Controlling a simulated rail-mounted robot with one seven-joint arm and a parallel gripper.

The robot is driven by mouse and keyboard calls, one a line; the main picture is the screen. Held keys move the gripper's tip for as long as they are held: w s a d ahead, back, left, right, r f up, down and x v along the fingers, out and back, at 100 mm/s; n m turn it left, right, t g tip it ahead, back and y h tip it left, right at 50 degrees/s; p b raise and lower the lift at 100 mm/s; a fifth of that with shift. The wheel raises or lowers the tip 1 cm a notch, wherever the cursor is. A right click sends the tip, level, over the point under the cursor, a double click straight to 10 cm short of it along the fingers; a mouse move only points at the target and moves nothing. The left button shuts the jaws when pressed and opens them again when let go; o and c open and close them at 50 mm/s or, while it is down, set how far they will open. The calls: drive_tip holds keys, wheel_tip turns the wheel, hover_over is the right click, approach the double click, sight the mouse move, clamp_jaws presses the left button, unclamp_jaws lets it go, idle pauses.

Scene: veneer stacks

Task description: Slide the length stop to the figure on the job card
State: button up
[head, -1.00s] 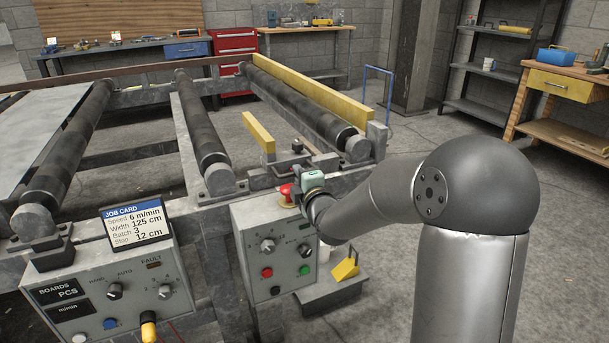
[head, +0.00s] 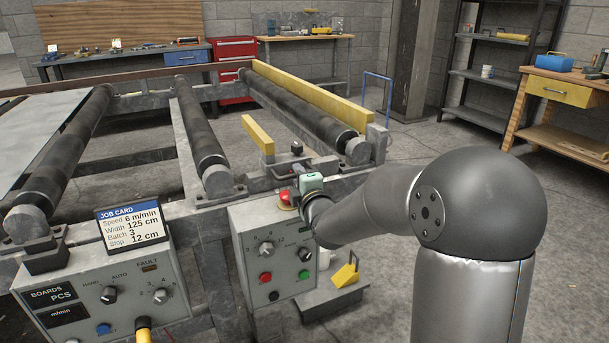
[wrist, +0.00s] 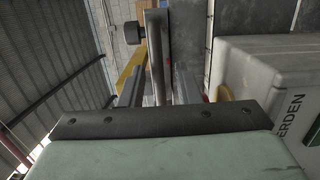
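The job card (head: 132,226) on the left control box reads Speed 6 m/min, Width 125 cm, Batch 3, Stop 12 cm. The length stop appears to be the yellow bar (head: 257,134) on a grey carriage with a dark knob (head: 297,148), at the near end of the rollers. My gripper (head: 298,172) is just on the near side of this carriage, above the red button. In the wrist view, its two grey fingers (wrist: 158,88) stand apart, with a grey bar and a dark knob (wrist: 133,32) beyond them. I cannot tell whether they touch anything. No scale figures are legible.
The right control box (head: 277,250), with a red button (head: 287,199) on top, is directly below my gripper. Its pale side is close on the right in the wrist view. A long yellow fence (head: 312,92) runs beside the right roller. Open floor lies to the right.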

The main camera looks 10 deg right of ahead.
drive_tip(key=shift+n+g+y, duration=0.3)
drive_tip(key=shift+n+y, duration=0.3)
drive_tip(key=shift+y, duration=0.3)
drive_tip(key=a, duration=0.3)
drive_tip(key=s+a, duration=0.1)
drive_tip(key=a, duration=0.2)
drive_tip(key=shift+s+a+f, duration=0.15)
drive_tip(key=shift+a, duration=0.05)
drive_tip(key=shift+s+f, duration=0.1)
drive_tip(key=shift+s, duration=0.05)
drive_tip(key=s+b, duration=0.1)
drive_tip(key=s, duration=0.1)
drive_tip(key=s+b, duration=0.1)
drive_tip(key=s, duration=0.1)
drive_tip(key=shift+s+a+r, duration=0.2)
drive_tip(key=shift+s, duration=0.05)
drive_tip(key=shift+d+b+v, duration=0.25)
drive_tip(key=shift+b+v, duration=0.15)
drive_tip(key=shift+v, duration=0.8)
